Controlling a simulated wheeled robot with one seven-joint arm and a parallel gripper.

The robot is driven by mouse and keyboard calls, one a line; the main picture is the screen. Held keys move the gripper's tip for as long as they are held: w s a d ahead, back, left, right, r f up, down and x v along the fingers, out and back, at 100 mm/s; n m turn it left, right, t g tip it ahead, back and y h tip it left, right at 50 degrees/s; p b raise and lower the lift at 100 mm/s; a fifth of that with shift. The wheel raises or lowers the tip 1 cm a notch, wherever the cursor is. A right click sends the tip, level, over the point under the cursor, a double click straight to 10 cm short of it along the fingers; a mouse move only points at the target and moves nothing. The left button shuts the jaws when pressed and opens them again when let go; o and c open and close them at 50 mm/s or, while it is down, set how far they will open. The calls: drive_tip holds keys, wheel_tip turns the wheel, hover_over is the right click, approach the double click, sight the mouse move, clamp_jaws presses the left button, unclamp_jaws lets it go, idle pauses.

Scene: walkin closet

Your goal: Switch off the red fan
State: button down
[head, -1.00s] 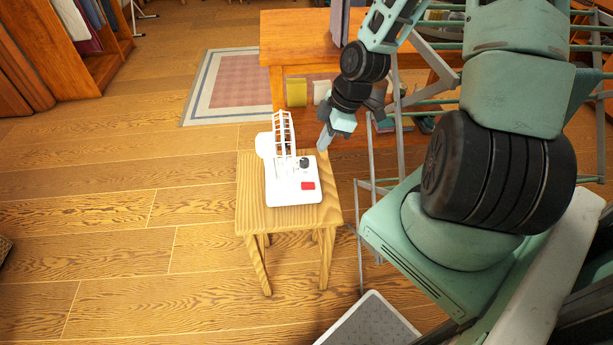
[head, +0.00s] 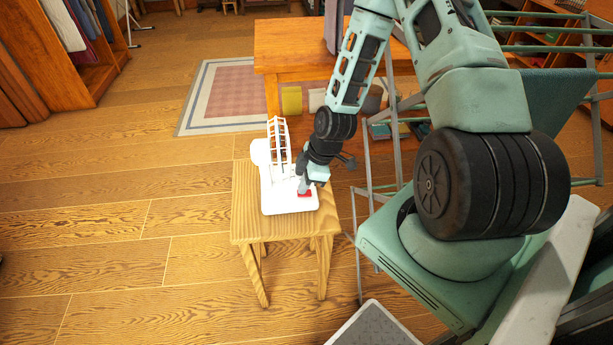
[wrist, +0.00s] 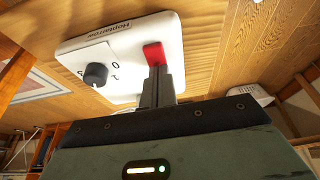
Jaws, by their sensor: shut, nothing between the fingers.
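A white fan (head: 277,192) stands on a small wooden stool (head: 246,225) in the head view. It has a white grille standing up from its flat base. A red rectangular switch (head: 305,193) sits on the base near its right front. My gripper (head: 304,187) is over the base at the red switch, and its tip partly covers the switch. In the wrist view the shut, empty fingertips (wrist: 157,72) reach the edge of the red switch (wrist: 154,54); I cannot tell if they press it. A black knob (wrist: 96,75) with markings is beside it on the base (wrist: 130,40).
A wooden table (head: 290,45) stands behind the stool. A metal drying rack (head: 362,200) stands close on the right, beside my arm. A grey-topped step (head: 372,325) is at the front. The wooden floor (head: 120,230) to the left is clear.

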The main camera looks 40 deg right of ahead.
drive_tip(key=shift+f, duration=0.1)
drive_tip(key=shift+a+f, duration=0.1)
drive_tip(key=shift+f, duration=0.1)
idle(0.4)
drive_tip(key=shift+s+d+f, duration=0.1)
drive_tip(key=shift+s+d, duration=0.4)
drive_tip(key=shift+d, duration=0.2)
drive_tip(key=p+v, duration=0.3)
drive_tip(key=v, duration=1.4)
drive_tip(key=shift+a+r, duration=0.15)
drive_tip(key=shift+r, duration=0.3)
drive_tip(key=shift+w, duration=0.1)
